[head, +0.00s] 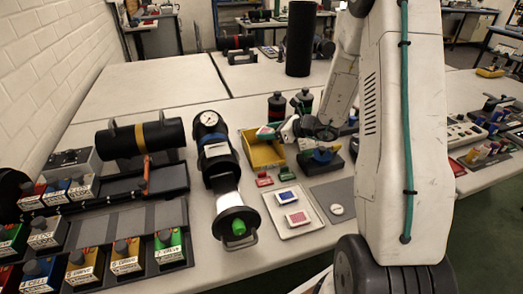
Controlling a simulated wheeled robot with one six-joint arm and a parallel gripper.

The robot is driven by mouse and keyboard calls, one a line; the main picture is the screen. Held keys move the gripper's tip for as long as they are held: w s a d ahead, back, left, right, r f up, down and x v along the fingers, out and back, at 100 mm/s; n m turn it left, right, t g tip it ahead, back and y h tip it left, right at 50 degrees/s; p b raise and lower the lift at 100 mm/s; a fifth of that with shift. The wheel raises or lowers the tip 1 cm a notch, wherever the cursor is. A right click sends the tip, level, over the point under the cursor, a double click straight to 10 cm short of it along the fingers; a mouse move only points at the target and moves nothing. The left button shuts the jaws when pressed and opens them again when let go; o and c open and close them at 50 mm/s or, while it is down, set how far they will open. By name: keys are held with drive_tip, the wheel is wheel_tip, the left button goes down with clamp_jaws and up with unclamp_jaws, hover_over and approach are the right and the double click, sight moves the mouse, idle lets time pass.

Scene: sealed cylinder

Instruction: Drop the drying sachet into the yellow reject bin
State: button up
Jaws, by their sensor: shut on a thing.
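The yellow reject bin (264,158) stands open on the table near the middle of the head view. My gripper (276,132) is over the bin's upper right part, at the end of my arm reaching in from the right. It is shut on a small pale thing with green and red (265,132), seemingly the drying sachet, which shows at the jaws above the bin's opening. The thing is too small to make out its markings. Part of the bin's far rim is hidden behind it and the gripper.
A pale tray (292,212) with a blue and a red packet lies in front. Dark bottles (277,106) stand behind. A dark fixture (321,160) sits to the right. Labelled blocks (125,255) fill the left.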

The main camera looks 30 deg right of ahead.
drive_tip(key=shift+f, duration=0.15)
drive_tip(key=o, duration=1)
drive_tip(key=shift+a, duration=0.1)
drive_tip(key=shift+o, duration=0.2)
drive_tip(key=v, duration=0.8)
